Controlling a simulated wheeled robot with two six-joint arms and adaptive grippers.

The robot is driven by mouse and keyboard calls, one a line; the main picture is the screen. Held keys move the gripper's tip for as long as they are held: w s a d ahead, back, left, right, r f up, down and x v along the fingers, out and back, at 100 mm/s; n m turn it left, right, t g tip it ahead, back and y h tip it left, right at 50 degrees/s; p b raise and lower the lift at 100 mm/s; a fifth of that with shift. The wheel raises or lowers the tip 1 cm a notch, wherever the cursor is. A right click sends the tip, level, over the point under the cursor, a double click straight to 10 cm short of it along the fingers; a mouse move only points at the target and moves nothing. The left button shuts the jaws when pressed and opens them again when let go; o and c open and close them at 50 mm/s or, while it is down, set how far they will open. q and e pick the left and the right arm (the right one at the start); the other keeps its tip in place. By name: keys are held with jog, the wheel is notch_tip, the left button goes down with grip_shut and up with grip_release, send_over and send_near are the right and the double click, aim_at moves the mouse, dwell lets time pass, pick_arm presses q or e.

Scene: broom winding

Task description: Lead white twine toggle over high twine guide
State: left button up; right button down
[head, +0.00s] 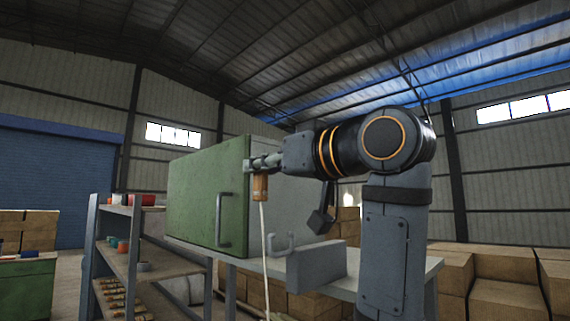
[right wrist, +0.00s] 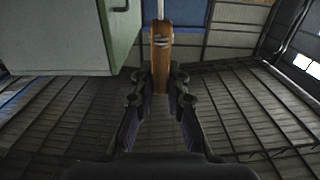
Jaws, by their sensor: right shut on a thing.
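My right gripper (head: 264,162) is raised in front of the green cabinet and is shut on a wooden toggle (head: 260,188). The toggle hangs upright below the fingers. White twine (head: 265,240) runs down from it, out of the bottom of the picture. In the right wrist view the brown toggle (right wrist: 162,50) sits between the fingertips (right wrist: 160,88), with the twine (right wrist: 160,9) at its far end. My left gripper is not in view.
The green cabinet (head: 205,200) with a grey handle stands close behind the toggle on a grey table (head: 420,266). A shelf rack (head: 125,262) with small items stands left. Cardboard boxes (head: 500,300) fill the right.

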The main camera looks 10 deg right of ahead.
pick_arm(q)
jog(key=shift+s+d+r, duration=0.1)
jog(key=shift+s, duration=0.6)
pick_arm(e)
jog(key=a, duration=0.1)
jog(key=w+a, duration=0.1)
jog(key=a, duration=0.1)
jog(key=shift+w+a, duration=0.1)
jog(key=shift+a, duration=0.15)
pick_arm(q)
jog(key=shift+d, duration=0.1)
pick_arm(e)
jog(key=shift+d, duration=0.1)
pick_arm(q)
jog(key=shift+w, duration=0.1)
